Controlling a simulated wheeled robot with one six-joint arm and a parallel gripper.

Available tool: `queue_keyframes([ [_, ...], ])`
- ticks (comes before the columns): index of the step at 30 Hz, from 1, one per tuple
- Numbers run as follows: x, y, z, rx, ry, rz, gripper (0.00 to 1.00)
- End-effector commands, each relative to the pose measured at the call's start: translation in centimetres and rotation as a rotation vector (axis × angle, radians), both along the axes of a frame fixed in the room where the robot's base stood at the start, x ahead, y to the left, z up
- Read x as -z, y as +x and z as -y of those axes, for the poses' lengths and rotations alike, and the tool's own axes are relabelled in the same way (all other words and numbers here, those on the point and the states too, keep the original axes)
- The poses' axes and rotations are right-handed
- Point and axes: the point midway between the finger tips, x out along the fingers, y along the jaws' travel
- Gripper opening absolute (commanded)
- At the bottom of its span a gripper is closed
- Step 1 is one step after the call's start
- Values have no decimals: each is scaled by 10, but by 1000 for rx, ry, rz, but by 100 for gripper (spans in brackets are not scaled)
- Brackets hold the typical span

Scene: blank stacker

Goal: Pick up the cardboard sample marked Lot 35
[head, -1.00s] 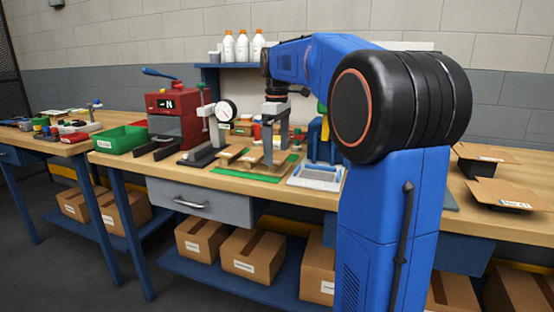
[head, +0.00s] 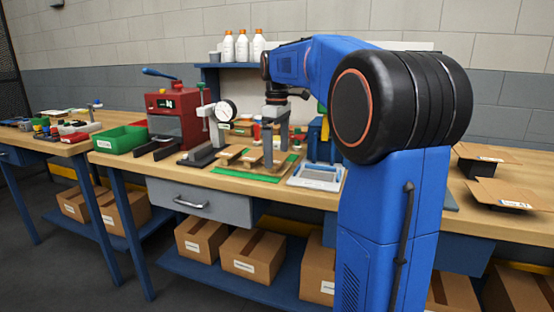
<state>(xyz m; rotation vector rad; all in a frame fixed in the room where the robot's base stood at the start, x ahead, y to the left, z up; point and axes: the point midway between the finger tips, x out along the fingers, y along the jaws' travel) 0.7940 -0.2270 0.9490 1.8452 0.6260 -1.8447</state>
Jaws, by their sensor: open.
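My gripper (head: 276,160) is open and points straight down over the green mat (head: 225,170) on the main bench. Its fingers reach down among small brown cardboard pieces, and I cannot tell whether they touch one. One cardboard piece (head: 230,152) lies at the left of the mat. Another cardboard piece (head: 252,156) lies just left of the fingers. Two larger cardboard pieces, one nearer (head: 510,192) and one farther (head: 487,152), rest raised at the right end of the bench. Their labels are too small to read surely, so I cannot tell which is Lot 35.
A dial gauge stand (head: 213,138) and a red press (head: 172,118) stand left of the mat. A white scale-like device (head: 317,177) lies right of it, with a blue item (head: 322,138) behind. A green bin (head: 120,139) sits at the left. My arm hides part of the bench.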

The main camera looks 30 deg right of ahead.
Motion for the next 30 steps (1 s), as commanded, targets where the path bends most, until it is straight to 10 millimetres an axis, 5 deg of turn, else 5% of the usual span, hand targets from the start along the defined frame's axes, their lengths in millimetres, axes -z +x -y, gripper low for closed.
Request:
queue_keyframes([
  [4, 0, 0, 0, 0, 0, 0, 100],
  [9, 0, 0, 0, 0, 0, 0, 64],
  [20, -5, 0, 0, 0, 0, 0, 64],
  [30, -62, 1, 0, 0, 0, 3, 64],
])
